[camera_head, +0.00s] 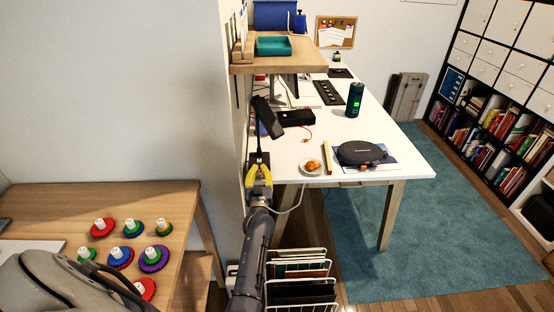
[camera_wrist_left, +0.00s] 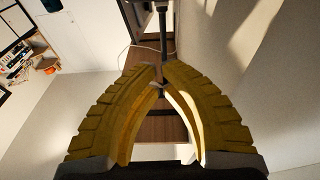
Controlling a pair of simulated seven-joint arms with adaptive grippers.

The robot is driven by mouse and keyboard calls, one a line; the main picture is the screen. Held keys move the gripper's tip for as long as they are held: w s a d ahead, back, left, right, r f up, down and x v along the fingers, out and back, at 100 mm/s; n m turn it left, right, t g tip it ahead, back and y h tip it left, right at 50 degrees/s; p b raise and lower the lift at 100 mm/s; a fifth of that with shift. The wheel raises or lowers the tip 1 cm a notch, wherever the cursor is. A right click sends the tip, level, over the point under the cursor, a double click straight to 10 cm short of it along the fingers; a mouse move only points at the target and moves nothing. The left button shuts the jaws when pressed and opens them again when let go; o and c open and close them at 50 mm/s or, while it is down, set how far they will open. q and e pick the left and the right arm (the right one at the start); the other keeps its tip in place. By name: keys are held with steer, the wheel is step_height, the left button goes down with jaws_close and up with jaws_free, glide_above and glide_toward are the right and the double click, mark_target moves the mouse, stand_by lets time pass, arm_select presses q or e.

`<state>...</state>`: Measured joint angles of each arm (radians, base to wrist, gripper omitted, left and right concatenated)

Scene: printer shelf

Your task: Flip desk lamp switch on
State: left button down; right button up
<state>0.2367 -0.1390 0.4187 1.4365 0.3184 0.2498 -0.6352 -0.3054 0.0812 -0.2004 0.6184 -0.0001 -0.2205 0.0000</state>
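The black desk lamp's head (camera_head: 267,113) is tilted beside the left end of the white desk, near the wall. A thin dark stem runs down from it toward my left gripper (camera_head: 259,167). In the left wrist view, the yellow fingers of this gripper (camera_wrist_left: 160,78) curve together, and their tips nearly meet. A dark upright rod (camera_wrist_left: 163,20) shows just beyond the tips. I see nothing clearly held. I cannot tell whether the tips touch the lamp. The lamp switch is too small or hidden to make out. My right gripper is not in view.
The white desk (camera_head: 400,163) holds a plate of food (camera_head: 313,167), a round dark device (camera_head: 361,153) and a green-lit cylinder (camera_head: 355,99). A wooden shelf (camera_head: 290,65) overhangs its left end. A wire rack (camera_head: 300,272) stands on the floor right of my left arm.

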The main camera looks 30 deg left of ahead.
arm_select(q)
steer(key=shift+s+a, duration=0.2)
steer(key=shift+a, duration=0.1)
step_height(320, 180, up, 2)
glide_above(259, 165)
steer(key=shift+r, duration=0.1)
steer(key=shift+w+f, duration=0.1)
steer(key=shift+f, duration=1.95)
